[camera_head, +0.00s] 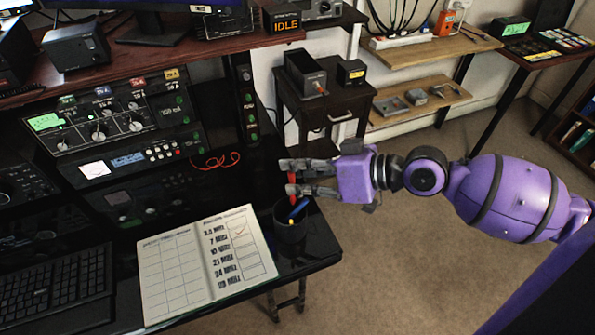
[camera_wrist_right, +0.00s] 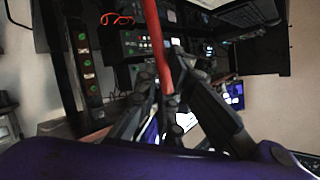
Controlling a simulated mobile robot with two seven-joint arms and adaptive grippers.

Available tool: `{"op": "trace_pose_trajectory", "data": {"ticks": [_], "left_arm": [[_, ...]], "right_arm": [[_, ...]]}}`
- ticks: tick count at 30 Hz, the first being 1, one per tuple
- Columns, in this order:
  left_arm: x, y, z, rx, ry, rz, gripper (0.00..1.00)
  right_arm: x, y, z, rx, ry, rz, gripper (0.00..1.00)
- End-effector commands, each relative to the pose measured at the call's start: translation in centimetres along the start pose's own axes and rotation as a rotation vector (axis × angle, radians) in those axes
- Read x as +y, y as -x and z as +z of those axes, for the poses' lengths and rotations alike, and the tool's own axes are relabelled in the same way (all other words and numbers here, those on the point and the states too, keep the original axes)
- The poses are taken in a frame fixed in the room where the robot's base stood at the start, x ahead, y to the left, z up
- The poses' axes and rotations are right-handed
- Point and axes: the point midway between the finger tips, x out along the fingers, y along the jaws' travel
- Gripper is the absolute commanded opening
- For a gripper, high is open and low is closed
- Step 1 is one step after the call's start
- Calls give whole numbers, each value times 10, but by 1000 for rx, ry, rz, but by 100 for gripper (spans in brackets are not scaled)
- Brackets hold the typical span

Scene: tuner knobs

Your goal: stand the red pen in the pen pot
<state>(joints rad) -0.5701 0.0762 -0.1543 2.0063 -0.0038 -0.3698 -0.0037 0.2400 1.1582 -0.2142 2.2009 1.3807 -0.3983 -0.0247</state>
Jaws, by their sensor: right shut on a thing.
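My right gripper (camera_head: 287,178) is shut on the red pen (camera_head: 292,181) and holds it roughly upright. The red pen also shows in the right wrist view (camera_wrist_right: 160,45), between the fingers (camera_wrist_right: 172,105). The pen pot (camera_head: 290,237) is a dark cup near the right edge of the desk. In the head view the pen is just above the pot in the picture; its height over the rim is hard to tell. The fingers hide part of the pen. My left gripper is not in view.
A blue pen (camera_head: 299,208) and a yellow item (camera_head: 291,221) are in the pot. An open logbook (camera_head: 205,262) lies left of it. A red cable (camera_head: 215,161) lies behind, by the radio rack (camera_head: 110,120). A keyboard (camera_head: 55,285) is at the left.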

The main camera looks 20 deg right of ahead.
Motion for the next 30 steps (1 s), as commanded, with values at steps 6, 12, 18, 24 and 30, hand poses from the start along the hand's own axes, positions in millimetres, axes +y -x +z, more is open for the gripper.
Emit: {"op": "trace_pose_trajectory", "data": {"ticks": [6, 12, 18, 24, 30], "left_arm": [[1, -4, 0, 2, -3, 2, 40], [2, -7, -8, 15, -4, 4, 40], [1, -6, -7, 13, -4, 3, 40], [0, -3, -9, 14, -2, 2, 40], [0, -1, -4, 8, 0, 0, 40]], "right_arm": [[2, -3, 6, -1, 0, 0, 0], [2, -2, 4, 0, 1, 0, 25], [2, -2, 4, 0, 1, 0, 26], [0, 0, -1, 2, 2, 0, 26], [0, 22, -2, -7, -1, 3, 26]]}}
